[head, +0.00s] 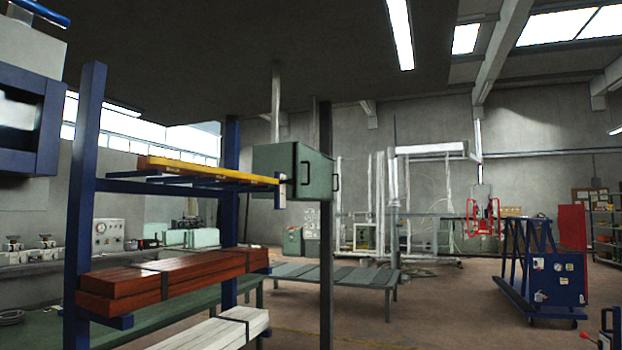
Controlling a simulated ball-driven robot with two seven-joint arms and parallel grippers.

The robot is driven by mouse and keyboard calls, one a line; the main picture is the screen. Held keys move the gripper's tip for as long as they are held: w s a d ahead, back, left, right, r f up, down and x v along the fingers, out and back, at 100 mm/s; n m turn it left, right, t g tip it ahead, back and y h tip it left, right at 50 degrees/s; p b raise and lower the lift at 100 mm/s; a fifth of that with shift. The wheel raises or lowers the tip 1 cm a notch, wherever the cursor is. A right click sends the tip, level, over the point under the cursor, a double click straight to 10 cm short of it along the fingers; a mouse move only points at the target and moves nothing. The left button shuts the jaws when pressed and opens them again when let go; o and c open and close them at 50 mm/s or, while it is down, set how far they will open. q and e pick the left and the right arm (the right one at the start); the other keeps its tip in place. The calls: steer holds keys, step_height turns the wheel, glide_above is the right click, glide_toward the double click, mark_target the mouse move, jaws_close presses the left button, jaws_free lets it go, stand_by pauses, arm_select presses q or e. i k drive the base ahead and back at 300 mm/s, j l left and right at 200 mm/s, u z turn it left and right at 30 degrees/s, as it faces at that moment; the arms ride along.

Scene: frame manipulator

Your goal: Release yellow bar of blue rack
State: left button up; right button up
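The blue rack (84,190) stands at the left, with two tall blue uprights and arms at several levels. The yellow bar (215,172) lies across the rack's upper arms, running from the back left toward the front right. Its near right end meets a small pale upright piece (281,195); I cannot tell what this piece is or whether it holds the bar. Neither of my grippers shows in the head view.
Red-brown beams (175,278) and pale beams (215,330) lie on lower rack levels. A green box (290,170) and a dark post (326,230) stand right of the bar. A low table (350,274) is behind. A blue wheeled frame (540,270) stands right; open floor (440,310) lies between.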

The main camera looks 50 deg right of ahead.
mark_target(153, 158)
steer(key=z, duration=1.1)
steer(key=i+l, duration=0.1)
steer(key=i, duration=0.4)
steer(key=i+u, duration=0.1)
steer(key=i, duration=0.4)
steer(key=i+l+u, duration=0.1)
steer(key=i, duration=0.35)
steer(key=i+l, duration=0.25)
steer(key=i, duration=0.25)
steer(key=i+l+u, duration=0.1)
steer(key=i, duration=0.4)
steer(key=i+l, duration=0.25)
steer(key=i, duration=0.2)
steer(key=i+l+u, duration=0.1)
steer(key=i, duration=0.4)
steer(key=l, duration=0.1)
